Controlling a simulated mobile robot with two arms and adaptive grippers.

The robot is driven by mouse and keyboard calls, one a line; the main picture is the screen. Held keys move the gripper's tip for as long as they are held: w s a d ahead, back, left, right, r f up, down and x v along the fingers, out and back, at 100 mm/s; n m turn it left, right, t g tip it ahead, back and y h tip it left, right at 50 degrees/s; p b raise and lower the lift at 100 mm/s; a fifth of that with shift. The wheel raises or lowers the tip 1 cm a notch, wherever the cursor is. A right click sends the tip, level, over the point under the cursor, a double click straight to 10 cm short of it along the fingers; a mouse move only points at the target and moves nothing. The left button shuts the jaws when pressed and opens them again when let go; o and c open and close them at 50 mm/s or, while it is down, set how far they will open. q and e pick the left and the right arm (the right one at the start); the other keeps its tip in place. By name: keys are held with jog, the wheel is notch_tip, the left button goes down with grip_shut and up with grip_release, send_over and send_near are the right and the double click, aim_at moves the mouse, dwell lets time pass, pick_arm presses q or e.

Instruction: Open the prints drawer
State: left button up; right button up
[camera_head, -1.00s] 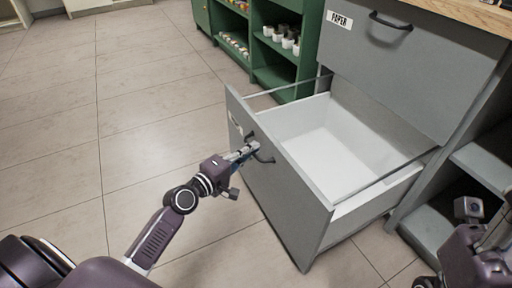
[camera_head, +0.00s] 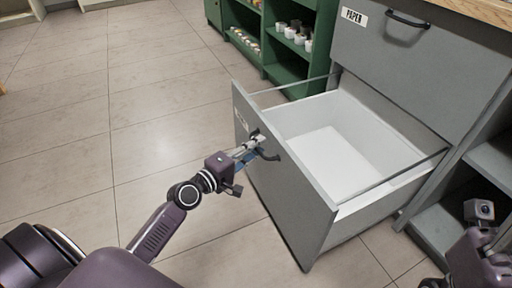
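The lower drawer (camera_head: 292,205) of the grey cabinet stands well out, with its white, empty inside (camera_head: 335,150) showing. A small label (camera_head: 240,120) is on its front, too small and slanted to read. My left gripper (camera_head: 257,145) is at the drawer's dark handle (camera_head: 270,155), its fingers closed on the bar. My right gripper (camera_head: 480,225) is at the lower right edge, partly cut off and apart from the drawer. Its fingers do not show clearly.
The upper drawer (camera_head: 395,65), labelled PAPER, is closed under a wooden top (camera_head: 480,12). Open grey shelves (camera_head: 440,225) are at the right. A green shelf unit (camera_head: 285,72) with small pots stands behind. The tiled floor (camera_head: 150,150) at left is clear.

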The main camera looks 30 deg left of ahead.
pick_arm(q)
jog(key=shift+s, duration=0.1)
jog(key=v, duration=1.2)
dwell(0.6)
